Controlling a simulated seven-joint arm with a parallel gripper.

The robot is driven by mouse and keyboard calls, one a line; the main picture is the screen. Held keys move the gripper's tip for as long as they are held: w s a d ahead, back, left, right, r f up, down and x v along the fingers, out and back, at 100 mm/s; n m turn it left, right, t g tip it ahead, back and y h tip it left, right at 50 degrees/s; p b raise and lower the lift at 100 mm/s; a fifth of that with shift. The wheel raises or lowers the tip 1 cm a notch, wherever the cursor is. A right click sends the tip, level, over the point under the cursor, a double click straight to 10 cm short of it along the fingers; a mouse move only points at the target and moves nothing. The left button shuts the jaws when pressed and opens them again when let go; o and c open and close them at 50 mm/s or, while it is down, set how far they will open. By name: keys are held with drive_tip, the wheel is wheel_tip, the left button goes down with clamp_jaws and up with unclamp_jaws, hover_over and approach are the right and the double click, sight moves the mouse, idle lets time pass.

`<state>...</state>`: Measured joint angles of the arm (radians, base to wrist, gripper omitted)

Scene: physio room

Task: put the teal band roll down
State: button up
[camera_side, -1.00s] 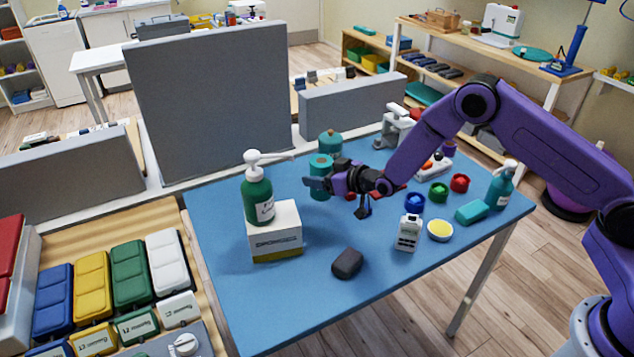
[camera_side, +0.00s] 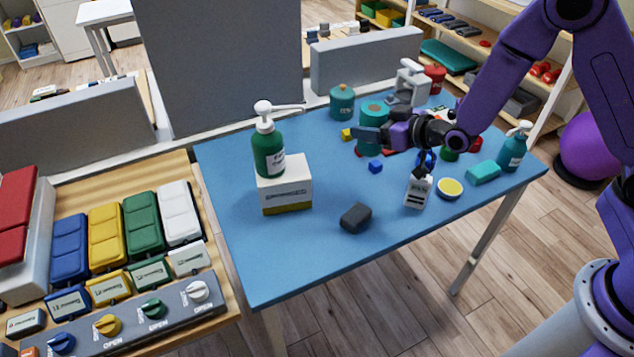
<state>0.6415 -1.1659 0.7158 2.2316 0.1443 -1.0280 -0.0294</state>
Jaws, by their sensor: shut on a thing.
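The teal band roll (camera_side: 374,112) is upright at the back middle of the blue table (camera_side: 300,254). My gripper (camera_side: 368,137) reaches in from the right and is shut on the roll, with its dark fingers across the roll's front. The fingers hide part of its lower half. I cannot tell whether the roll's base touches the table.
A teal jar (camera_side: 342,104) stands left of the roll. A green pump bottle (camera_side: 268,149) stands on a white box (camera_side: 285,188). The table's front left is clear.

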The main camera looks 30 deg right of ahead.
drive_tip(key=s+a+n+g+y, duration=0.4)
drive_tip(key=s+a+n+y, duration=0.1)
drive_tip(key=s+a, duration=1.4)
drive_tip(key=shift+n+y, duration=0.3)
drive_tip(key=shift+w+a+f, duration=1.4)
drive_tip(key=shift+w+f, duration=0.05)
drive_tip(key=shift+f, duration=0.65)
drive_tip(key=shift+w+a+f, duration=1.4)
drive_tip(key=shift+a+f, duration=0.05)
drive_tip(key=shift+f, duration=0.65)
drive_tip(key=shift+w+a+f, duration=1.4)
drive_tip(key=shift+w+f, duration=0.05)
drive_tip(key=shift+f, duration=0.65)
drive_tip(key=shift+f, duration=0.1)
drive_tip(key=o, duration=1.3)
drive_tip(key=shift+f, duration=0.1)
drive_tip(key=shift+c, duration=0.2)
